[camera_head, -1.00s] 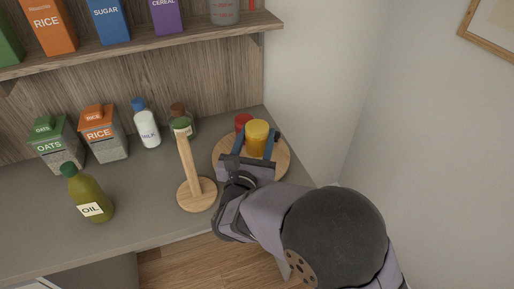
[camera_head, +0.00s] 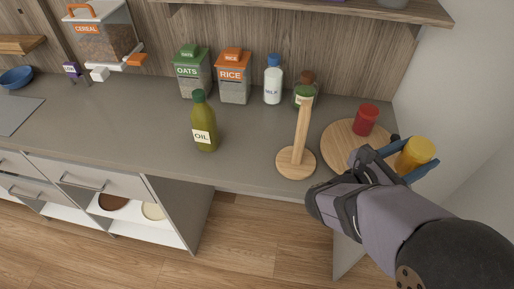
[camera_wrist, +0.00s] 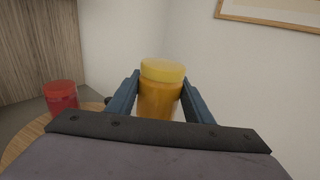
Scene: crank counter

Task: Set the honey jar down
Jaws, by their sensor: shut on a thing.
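The honey jar (camera_head: 412,157) is amber with a yellow lid. My gripper (camera_head: 408,163) is shut on it, with one blue finger on each side. The wrist view shows the jar (camera_wrist: 160,95) upright between the two fingers (camera_wrist: 160,98). In the head view the jar appears over the right edge of the round wooden board (camera_head: 345,130). Its base is hidden, so I cannot tell whether it touches anything.
A red jar (camera_head: 365,120) stands on the round board. A wooden paper-towel stand (camera_head: 299,145), an oil bottle (camera_head: 204,125), a milk bottle (camera_head: 273,82) and a green-labelled jar (camera_head: 305,92) stand to the left. The wall is close on the right. The front middle counter (camera_head: 245,160) is clear.

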